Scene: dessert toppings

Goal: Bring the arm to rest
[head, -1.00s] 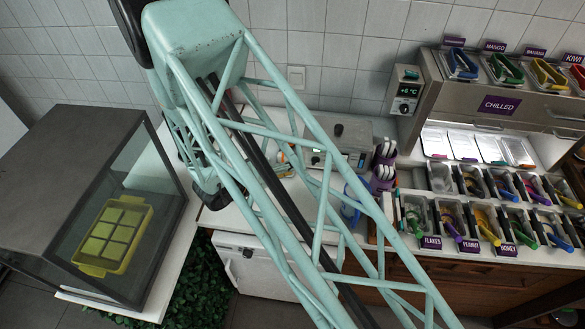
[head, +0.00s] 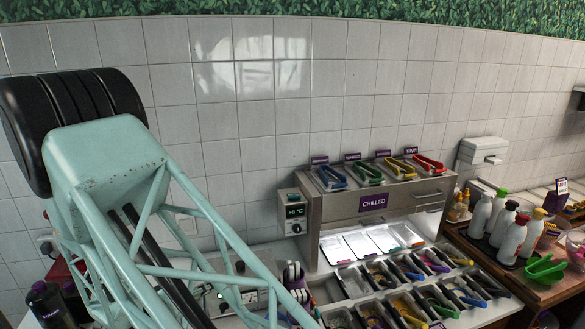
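My arm's pale teal lattice link (head: 115,165) fills the lower left of the head view. It rises to a boxy joint with a black ribbed end (head: 70,115). My gripper is not in view, so its state does not show. I see no held object.
The chilled unit (head: 374,203) stands against the tiled wall with coloured tongs on top. Several topping bins with tongs (head: 410,270) sit in front of it. Bottles (head: 511,235) and a green scoop (head: 545,268) stand at the right. Dark bottles (head: 48,302) stand at the lower left.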

